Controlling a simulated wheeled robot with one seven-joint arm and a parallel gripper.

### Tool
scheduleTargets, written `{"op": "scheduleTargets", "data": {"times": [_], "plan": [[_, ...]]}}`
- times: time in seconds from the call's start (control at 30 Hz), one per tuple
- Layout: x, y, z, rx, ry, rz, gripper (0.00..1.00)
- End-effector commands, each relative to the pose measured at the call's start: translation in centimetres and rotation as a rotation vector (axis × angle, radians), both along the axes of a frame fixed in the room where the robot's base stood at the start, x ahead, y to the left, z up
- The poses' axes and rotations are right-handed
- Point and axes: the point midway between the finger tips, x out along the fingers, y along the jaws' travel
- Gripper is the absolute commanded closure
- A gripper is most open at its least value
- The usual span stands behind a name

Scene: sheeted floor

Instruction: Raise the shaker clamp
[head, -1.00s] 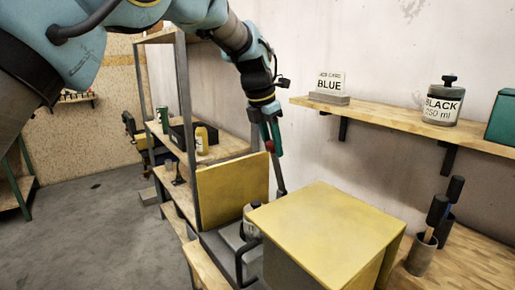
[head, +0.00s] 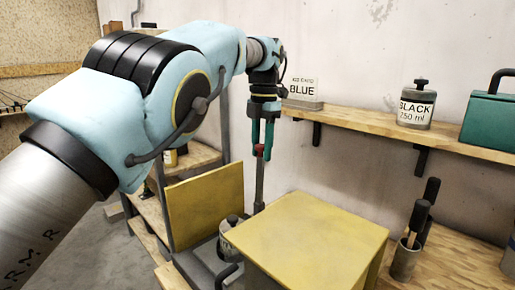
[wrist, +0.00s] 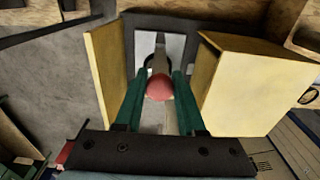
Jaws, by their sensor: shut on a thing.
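The shaker clamp is a grey lever (head: 259,185) with a red ball knob (head: 260,149) on top. It stands nearly upright between two yellow panels of the shaker. My gripper (head: 262,143) points down, shut on the red knob. In the wrist view the red knob (wrist: 159,88) sits between the two green fingers of my gripper (wrist: 157,78). A can (head: 228,240) with a dark lid and pale label stands low between the yellow panel (head: 205,205) and the yellow box (head: 310,240). The lever's lower end is partly hidden behind the yellow box.
A wall shelf (head: 370,128) holds a BLUE sign (head: 302,90), a BLACK 250 ml can (head: 416,105) and a green case (head: 490,120). Black-handled tools stand in a cup (head: 404,262) on the right bench. The yellow panels stand close on both sides of the lever.

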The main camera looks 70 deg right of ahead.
Motion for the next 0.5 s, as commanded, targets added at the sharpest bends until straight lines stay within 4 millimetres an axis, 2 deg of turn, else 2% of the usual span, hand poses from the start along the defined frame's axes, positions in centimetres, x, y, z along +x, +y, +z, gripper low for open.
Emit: {"op": "scheduleTargets", "data": {"times": [0.5], "plan": [[-0.76,-0.24,-0.46,0.055,-0.017,0.0,1.0]]}}
